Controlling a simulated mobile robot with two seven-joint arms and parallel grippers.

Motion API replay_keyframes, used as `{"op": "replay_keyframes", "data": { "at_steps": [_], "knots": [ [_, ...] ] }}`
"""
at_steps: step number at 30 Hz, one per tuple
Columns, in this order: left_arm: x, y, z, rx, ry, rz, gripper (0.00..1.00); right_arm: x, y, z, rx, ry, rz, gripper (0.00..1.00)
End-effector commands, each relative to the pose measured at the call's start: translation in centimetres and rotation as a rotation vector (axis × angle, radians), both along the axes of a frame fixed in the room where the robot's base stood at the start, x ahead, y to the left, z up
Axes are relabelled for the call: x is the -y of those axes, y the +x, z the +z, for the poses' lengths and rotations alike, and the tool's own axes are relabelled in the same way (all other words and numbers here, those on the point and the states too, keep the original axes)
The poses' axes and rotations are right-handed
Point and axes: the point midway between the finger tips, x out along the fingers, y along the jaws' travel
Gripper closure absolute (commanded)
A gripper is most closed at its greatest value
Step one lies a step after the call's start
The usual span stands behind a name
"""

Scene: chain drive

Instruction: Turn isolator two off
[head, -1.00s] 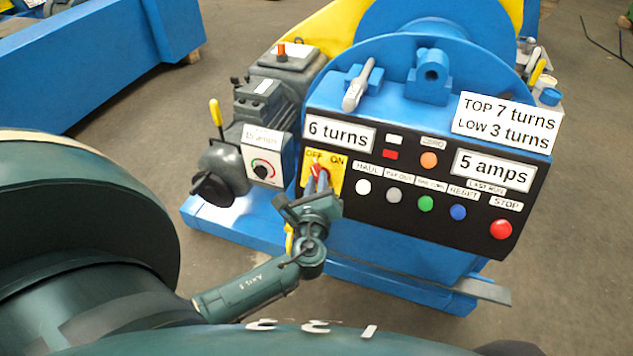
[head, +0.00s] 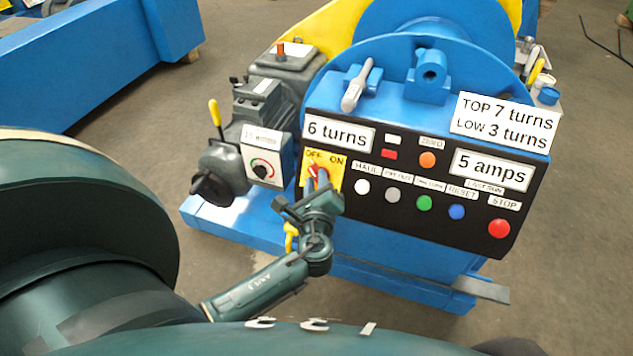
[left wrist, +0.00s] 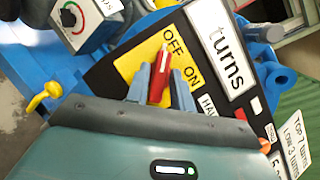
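The isolator is a red handle (left wrist: 160,75) on a yellow OFF/ON plate (head: 334,172) at the left end of the black control panel. In the left wrist view the handle's white-marked tip points up beside the word OFF. My left gripper (head: 316,184) is in front of the plate. Its two blue-grey fingers, also in the left wrist view (left wrist: 162,85), stand apart, one on each side of the handle. They look open around it, though contact is hard to judge. No isolator number is readable. My right gripper is not in view.
A grey motor unit with a dial (head: 262,170) and a yellow-handled lever (head: 215,112) stands to the left. The floor in front is open.

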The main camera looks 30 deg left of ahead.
Motion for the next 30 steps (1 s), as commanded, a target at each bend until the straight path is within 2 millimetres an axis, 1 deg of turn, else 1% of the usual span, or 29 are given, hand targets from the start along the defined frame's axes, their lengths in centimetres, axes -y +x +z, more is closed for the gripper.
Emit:
{"op": "replay_keyframes", "data": {
  "at_steps": [1, 5, 11, 14, 17, 24, 27, 30],
  "knots": [
    [0.0, 0.0, 0.0, -0.001, 0.001, 0.0, 0.72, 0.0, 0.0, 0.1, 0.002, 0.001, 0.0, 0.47],
    [0.0, 0.0, 0.0, 0.0, 0.002, -0.001, 0.62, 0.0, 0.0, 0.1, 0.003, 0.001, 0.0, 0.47],
    [0.0, 0.0, 0.0, 0.0, 0.003, -0.002, 0.62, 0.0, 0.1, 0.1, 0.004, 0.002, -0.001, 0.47],
    [0.3, -0.4, 0.1, -0.001, 0.003, -0.002, 0.62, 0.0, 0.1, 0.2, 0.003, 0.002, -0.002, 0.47],
    [1.0, -1.4, 0.1, -0.002, 0.002, -0.004, 0.62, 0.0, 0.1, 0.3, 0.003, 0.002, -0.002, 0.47],
    [3.1, -4.8, 0.6, -0.002, 0.001, -0.003, 0.62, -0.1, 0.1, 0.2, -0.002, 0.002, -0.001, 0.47],
    [3.7, -5.7, 0.7, -0.001, 0.0, -0.001, 0.62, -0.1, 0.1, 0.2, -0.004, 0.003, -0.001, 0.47],
    [4.0, -6.2, 0.8, 0.0, 0.002, -0.001, 0.62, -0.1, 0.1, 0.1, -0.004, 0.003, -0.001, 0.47]
  ]
}}
